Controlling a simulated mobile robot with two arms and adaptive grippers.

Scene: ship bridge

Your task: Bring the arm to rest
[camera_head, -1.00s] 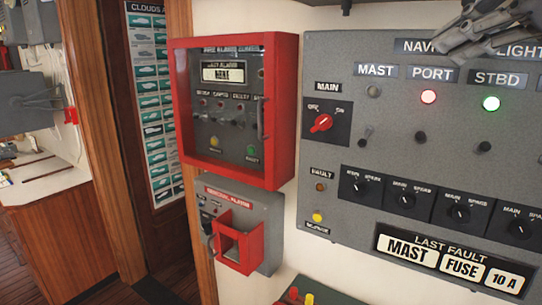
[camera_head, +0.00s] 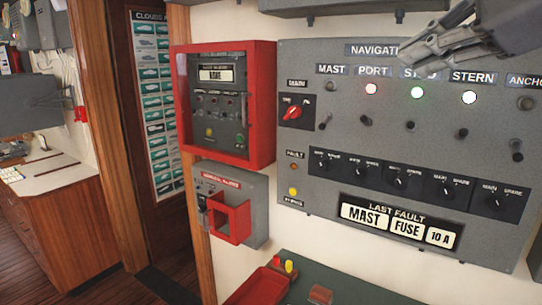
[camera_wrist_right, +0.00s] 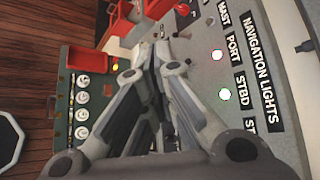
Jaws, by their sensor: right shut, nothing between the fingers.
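My right gripper (camera_head: 408,54) comes in from the top right of the head view. It is shut and empty, in front of the navigation lights panel (camera_head: 330,215), and covers parts of the title and the STBD label. In the right wrist view its fingers (camera_wrist_right: 160,42) are together with nothing between them, and the panel (camera_wrist_right: 205,120) lies to their right. I cannot tell the exact gap between fingertips and panel. My left gripper is not in view.
A red-framed alarm box (camera_head: 268,100) and a general alarm box (camera_head: 258,190) project from the wall left of the panel. A green-topped unit (camera_head: 345,290) with a red tray (camera_head: 262,287) is below. A wooden doorway (camera_head: 180,100) and cabinet (camera_head: 70,215) are at left.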

